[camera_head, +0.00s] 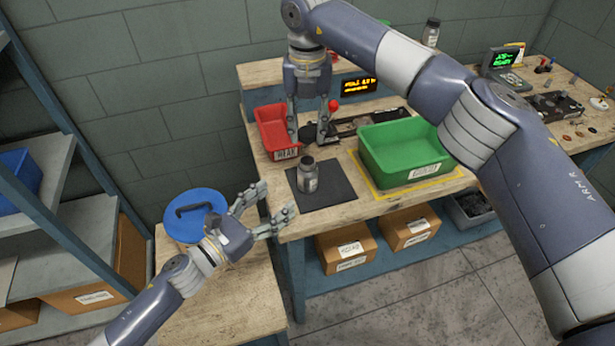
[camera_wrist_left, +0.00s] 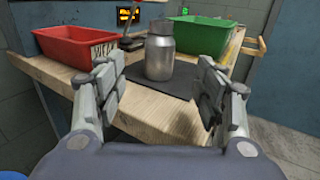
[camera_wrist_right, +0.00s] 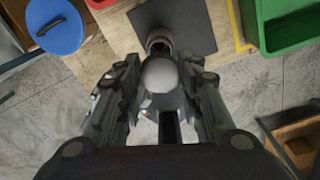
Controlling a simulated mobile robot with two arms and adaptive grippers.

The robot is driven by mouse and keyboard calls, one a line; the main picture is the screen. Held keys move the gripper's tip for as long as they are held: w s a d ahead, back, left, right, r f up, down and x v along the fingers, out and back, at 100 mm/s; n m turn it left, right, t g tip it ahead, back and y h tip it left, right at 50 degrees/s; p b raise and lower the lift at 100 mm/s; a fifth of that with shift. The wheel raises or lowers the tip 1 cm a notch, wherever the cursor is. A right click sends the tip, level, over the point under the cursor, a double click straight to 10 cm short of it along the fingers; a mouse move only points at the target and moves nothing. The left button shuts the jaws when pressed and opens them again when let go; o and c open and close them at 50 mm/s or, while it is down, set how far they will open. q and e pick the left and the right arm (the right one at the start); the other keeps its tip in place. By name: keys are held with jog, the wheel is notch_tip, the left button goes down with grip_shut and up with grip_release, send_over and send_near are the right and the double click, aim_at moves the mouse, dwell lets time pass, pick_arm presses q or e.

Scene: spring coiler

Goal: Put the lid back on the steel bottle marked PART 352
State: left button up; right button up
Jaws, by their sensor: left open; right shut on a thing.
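The steel bottle (camera_head: 307,177) stands upright on a dark mat (camera_head: 328,190) near the bench's front edge. It also shows in the left wrist view (camera_wrist_left: 159,58) and right wrist view (camera_wrist_right: 158,43), where its top looks like a dark open mouth. No PART 352 mark is legible. My right gripper (camera_head: 308,142) points down above the bench, shut on a pale rounded thing that looks like the lid (camera_wrist_right: 161,76); fingers partly hide it. My left gripper (camera_head: 277,212) is open and empty, facing the bottle from the front left, apart from it.
A red bin (camera_head: 270,128) stands left of the mat and a green bin (camera_head: 400,158) right of it. A blue round lid with a handle (camera_head: 180,228) lies on the lower left table. Another bottle (camera_head: 431,33) stands behind my right arm.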

aim_at(301, 179)
pick_arm(q)
jog(key=x, duration=1.2)
grip_shut()
pick_arm(e)
jog(key=shift+f, duration=2.45)
